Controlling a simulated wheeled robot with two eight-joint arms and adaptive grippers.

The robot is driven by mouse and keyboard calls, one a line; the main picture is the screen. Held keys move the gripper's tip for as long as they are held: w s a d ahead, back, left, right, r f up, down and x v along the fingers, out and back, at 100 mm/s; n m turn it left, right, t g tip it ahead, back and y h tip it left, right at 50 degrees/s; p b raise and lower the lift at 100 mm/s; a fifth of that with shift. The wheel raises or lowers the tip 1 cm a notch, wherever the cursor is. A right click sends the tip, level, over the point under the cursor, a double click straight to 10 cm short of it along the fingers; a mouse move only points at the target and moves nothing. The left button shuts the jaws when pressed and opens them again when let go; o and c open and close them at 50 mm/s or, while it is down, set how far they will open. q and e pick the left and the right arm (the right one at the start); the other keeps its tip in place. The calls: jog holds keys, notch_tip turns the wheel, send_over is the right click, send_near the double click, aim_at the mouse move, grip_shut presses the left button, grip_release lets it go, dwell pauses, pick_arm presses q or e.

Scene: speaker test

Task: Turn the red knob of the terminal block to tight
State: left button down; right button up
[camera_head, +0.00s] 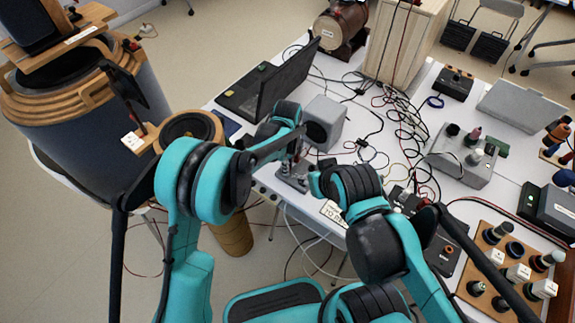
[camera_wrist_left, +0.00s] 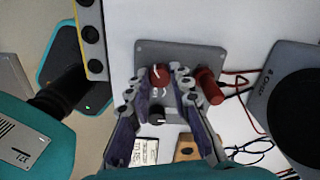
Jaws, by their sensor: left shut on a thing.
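The terminal block (camera_wrist_left: 183,52) is a grey plate seen from above in the left wrist view. Its red knob (camera_wrist_left: 158,75) sits between the fingertips of my left gripper (camera_wrist_left: 167,77), which is shut on it. A second red part (camera_wrist_left: 209,88) stands to the right of the fingers, close to red wires. A black knob (camera_wrist_left: 157,115) shows between the fingers, nearer the wrist. In the head view my left gripper (camera_head: 292,160) points down at the block (camera_head: 291,181), whose knobs are mostly hidden. My right arm is in view, but I cannot make out its gripper.
A grey speaker (camera_head: 324,122) stands just behind the block; it is at the right in the left wrist view (camera_wrist_left: 288,100). A laptop (camera_head: 285,80) stands behind left. Cables lie across the white table (camera_head: 405,150). Grey boxes and a wooden board with knobs (camera_head: 487,255) are at right.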

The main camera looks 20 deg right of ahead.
pick_arm(q)
jog(key=m, duration=0.6)
jog(key=shift+m, duration=0.3)
dwell(0.4)
jog(key=c, duration=1.3)
grip_release()
jog(key=shift+c, duration=0.2)
notch_tip(320, 180, up, 12)
